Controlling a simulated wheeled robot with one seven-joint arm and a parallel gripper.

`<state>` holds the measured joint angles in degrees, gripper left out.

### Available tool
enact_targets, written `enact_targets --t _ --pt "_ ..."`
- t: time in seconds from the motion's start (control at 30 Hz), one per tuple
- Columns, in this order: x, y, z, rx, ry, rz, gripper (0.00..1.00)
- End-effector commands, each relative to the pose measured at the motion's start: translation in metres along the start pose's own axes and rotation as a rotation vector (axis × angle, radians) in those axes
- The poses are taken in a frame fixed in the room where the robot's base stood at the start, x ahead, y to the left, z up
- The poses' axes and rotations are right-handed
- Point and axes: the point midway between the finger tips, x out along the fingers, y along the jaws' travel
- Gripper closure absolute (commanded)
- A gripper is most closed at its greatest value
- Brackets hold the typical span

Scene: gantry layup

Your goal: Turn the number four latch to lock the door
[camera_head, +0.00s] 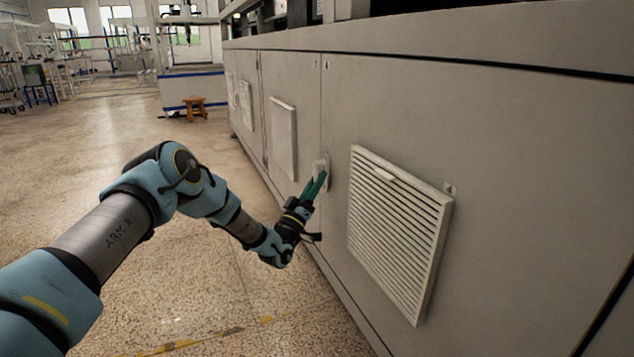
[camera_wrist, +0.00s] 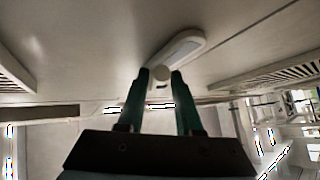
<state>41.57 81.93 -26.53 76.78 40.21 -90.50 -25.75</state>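The latch (camera_head: 322,165) is a pale, rounded fitting on the grey cabinet front, near the seam beside a door panel (camera_head: 290,90). In the wrist view the latch (camera_wrist: 183,50) is an elongated plate set at a slant, with a small round knob (camera_wrist: 161,73) at its near end. My gripper (camera_head: 319,181) reaches up to the latch, and its teal fingers partly hide it. In the wrist view my gripper (camera_wrist: 161,80) has its two fingers apart, one on either side of the knob, with narrow gaps showing. I cannot tell whether the fingertips touch it. No number is readable.
A large louvred vent (camera_head: 397,230) stands out from the cabinet to the right of my gripper. A smaller vent cover (camera_head: 283,138) is to its left. A brown stool (camera_head: 194,107) stands far back. The speckled floor (camera_head: 225,300) beside the cabinet is clear.

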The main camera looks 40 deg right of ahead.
Motion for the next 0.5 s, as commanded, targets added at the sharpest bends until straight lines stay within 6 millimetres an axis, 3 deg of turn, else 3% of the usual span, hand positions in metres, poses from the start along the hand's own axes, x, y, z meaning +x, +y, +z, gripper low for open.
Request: enact_targets --t 0.13,0.37,0.5 --pt "0.0 0.0 0.0 -0.001 0.0 0.0 0.5" --pt "0.0 0.001 0.0 -0.001 0.0 0.0 0.5" --pt "-0.011 0.0 0.0 -0.001 -0.002 -0.001 0.5"
